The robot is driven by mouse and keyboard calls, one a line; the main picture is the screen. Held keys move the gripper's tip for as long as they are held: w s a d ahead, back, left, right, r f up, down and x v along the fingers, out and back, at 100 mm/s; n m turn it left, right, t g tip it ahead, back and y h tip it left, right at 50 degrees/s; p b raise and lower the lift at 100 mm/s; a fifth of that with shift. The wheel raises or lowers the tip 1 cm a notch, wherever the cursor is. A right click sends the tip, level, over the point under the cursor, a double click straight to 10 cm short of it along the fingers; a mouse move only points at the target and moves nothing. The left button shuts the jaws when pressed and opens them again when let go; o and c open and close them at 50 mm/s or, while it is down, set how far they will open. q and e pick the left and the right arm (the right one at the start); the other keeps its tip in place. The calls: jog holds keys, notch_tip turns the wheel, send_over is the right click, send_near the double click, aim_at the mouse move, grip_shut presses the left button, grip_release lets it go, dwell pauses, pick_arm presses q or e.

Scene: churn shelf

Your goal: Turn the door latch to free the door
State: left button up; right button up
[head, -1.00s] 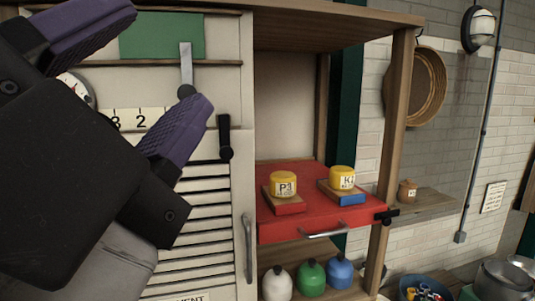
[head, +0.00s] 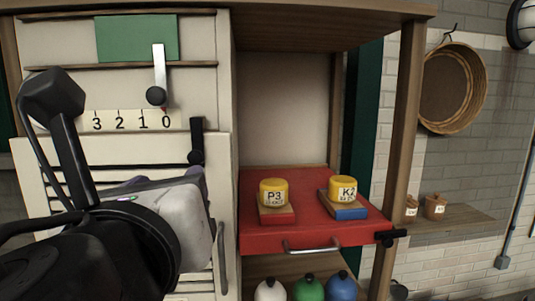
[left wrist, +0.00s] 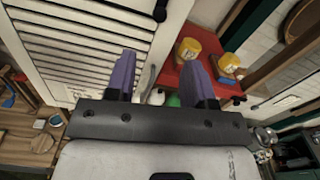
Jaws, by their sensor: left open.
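The door latch (head: 197,141) is a black upright bar on the cream cabinet, at the top right corner of the louvred door (head: 36,190). It also shows at the top of the left wrist view (left wrist: 160,11). My left gripper (left wrist: 158,72) is open and empty, its two purple fingers apart and pointing toward the louvred door. It is below the latch and does not touch it. In the head view its fingers are mostly hidden behind my wrist. My right gripper is not in view.
A red drawer (head: 320,215) right of the door holds two yellow-topped jars (head: 273,192) (head: 342,188). A black catch (head: 390,238) is at its right end. A metal lever (head: 159,72) hangs above the number strip (head: 130,120). Several coloured bottles (head: 308,288) stand below the drawer.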

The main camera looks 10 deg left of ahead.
aim_at(194, 157)
pick_arm(q)
jog(key=shift+m, duration=0.9)
jog(key=p+x, duration=0.7)
jog(key=x, duration=0.5)
jog(key=shift+r, duration=0.1)
jog(key=shift+x, duration=0.95)
jog(key=shift+s, duration=0.1)
jog(key=c, duration=0.9)
